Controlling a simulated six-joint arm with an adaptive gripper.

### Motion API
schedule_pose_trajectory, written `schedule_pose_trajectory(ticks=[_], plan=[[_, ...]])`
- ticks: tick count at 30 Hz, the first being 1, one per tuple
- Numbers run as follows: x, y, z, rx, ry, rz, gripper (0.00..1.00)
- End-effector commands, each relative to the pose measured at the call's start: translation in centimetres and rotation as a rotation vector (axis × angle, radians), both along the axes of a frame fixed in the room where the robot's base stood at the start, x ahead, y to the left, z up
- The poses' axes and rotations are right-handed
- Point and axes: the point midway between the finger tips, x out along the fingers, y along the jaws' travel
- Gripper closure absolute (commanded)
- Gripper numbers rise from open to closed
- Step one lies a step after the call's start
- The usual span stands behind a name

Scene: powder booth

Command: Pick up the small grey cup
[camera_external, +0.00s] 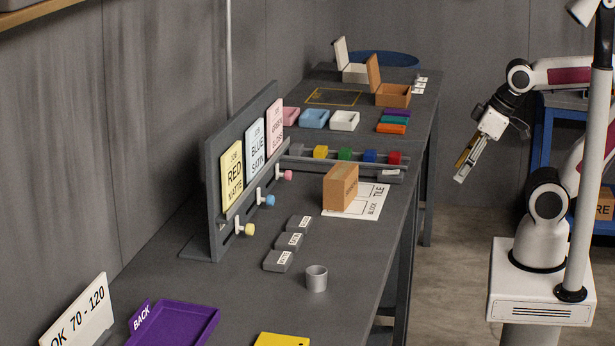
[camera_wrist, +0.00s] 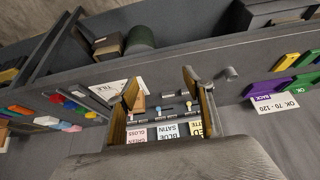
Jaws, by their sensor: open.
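The small grey cup (camera_external: 316,278) stands upright on the dark grey table (camera_external: 345,310), near its right edge in the external view. In the wrist view the cup (camera_wrist: 231,73) shows just right of my right finger. My gripper (camera_external: 463,170) is open and empty, held in the air to the right of the table, well apart from the cup. In the wrist view my gripper (camera_wrist: 160,95) has its two fingers spread, with the job board between and beyond them.
Several grey labelled blocks (camera_external: 289,241) lie just behind the cup. A cardboard box (camera_external: 340,187) stands on a white sheet farther back. A purple tray (camera_external: 175,325) and a yellow piece (camera_external: 282,339) are at the front. The upright job board (camera_external: 243,165) stands left.

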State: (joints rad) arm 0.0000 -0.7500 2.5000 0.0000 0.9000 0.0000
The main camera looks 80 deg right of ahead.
Motion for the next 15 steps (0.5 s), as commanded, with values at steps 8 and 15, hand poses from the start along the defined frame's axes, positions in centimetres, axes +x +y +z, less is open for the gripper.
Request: schedule_pose_trajectory(ticks=[8,15], plan=[[1.3,-0.5,0.0,-0.021,-0.015,0.0,0.49],[5.5,-1.8,-0.1,-0.09,-0.074,0.018,0.49]])
